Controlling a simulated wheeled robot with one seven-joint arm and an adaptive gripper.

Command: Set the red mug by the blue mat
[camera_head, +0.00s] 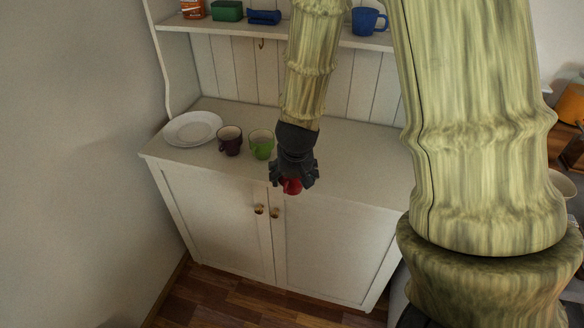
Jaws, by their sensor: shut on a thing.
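The red mug (292,187) is in my gripper (293,179), near the front edge of the white cabinet's counter. Only a small part of the mug shows below the dark fingers; the rest is hidden by the gripper. My gripper points down and is shut on the mug. I cannot tell whether the mug touches the counter or is held above it or in front of its edge. I see no blue mat on the visible part of the counter; my arm covers some of the view.
A white plate (193,128), a dark purple mug (230,141) and a green mug (262,144) stand left of my gripper on the counter (350,165). The shelf above holds a green block (228,11), a blue item (264,17) and a blue mug (366,22). The counter right of my gripper looks clear.

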